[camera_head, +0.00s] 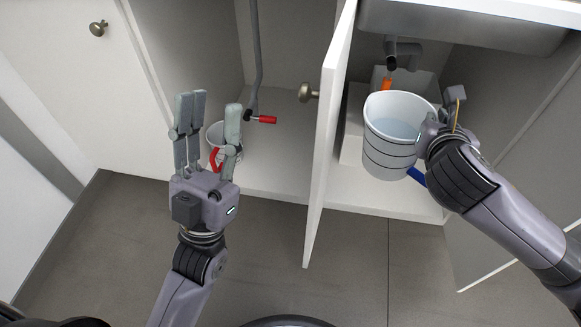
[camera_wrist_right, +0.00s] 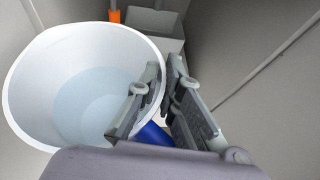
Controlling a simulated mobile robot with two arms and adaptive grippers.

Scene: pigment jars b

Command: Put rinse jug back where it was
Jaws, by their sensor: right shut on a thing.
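A large white jug (camera_head: 390,152) with dark bands around it holds water and is at the right cupboard opening. My right gripper (camera_head: 436,122) is shut on the right side of its rim; in the right wrist view, my right gripper (camera_wrist_right: 163,66) has one finger over the inside of the jug (camera_wrist_right: 30,75). A blue part (camera_head: 417,177) shows low beside the jug. I cannot tell whether the jug touches the cupboard floor. My left gripper (camera_head: 212,99) is open, its fingers pointing up, in front of a smaller white jug (camera_head: 214,133) with a red handle, partly hidden.
An open door (camera_head: 325,130) stands between the two cupboard bays. A pipe with a red lever (camera_head: 267,119) is in the left bay. A white block (camera_head: 352,125) stands behind the jug.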

